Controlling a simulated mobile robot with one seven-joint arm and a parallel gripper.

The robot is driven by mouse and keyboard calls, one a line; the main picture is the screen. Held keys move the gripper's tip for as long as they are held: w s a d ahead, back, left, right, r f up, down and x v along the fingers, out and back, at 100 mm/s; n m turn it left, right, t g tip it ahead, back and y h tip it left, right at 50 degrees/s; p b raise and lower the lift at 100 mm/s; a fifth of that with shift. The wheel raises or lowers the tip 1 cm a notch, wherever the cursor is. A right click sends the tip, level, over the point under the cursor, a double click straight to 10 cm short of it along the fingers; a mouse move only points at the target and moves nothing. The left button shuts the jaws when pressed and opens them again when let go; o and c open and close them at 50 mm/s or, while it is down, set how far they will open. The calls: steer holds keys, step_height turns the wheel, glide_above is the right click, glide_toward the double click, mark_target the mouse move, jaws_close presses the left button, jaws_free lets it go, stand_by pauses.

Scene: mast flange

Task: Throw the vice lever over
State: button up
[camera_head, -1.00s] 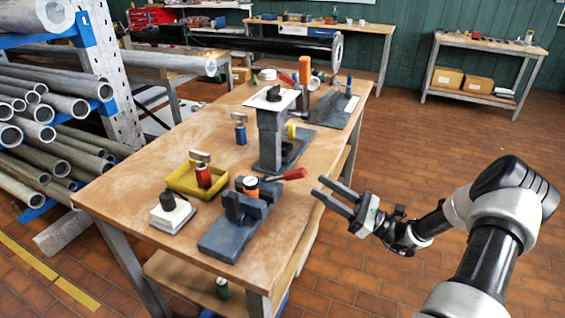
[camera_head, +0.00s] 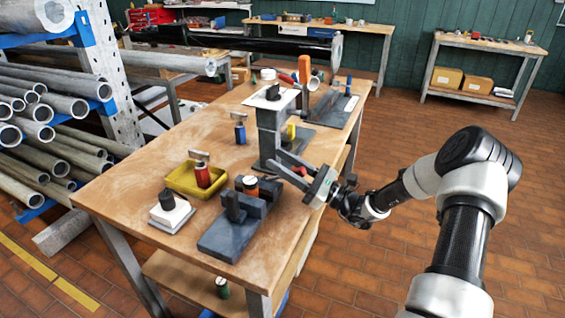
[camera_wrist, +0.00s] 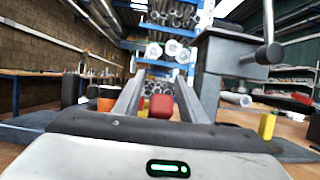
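The grey vice (camera_head: 226,236) stands on the near right part of the wooden bench, with an orange, black-topped cylinder (camera_head: 250,186) at its jaws. Its red lever handle (camera_head: 300,170) sticks out to the right and is partly hidden by my gripper (camera_head: 278,163). In the wrist view the red handle end (camera_wrist: 161,106) lies between the two fingers of my gripper (camera_wrist: 158,82), with the fingers spread to either side. I cannot see either finger touching it. The vice base (camera_wrist: 25,128) shows at the left there.
A grey press (camera_head: 270,125) stands just behind the fingers; its post (camera_wrist: 212,85) rises close to the right finger. A yellow tray (camera_head: 184,184) with a red-bodied tool and a white block (camera_head: 172,218) with a black knob lie left of the vice. Open floor lies right of the bench.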

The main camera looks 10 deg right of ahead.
steer(key=shift+c, duration=0.5)
jaws_close()
steer(key=shift+r, duration=0.1)
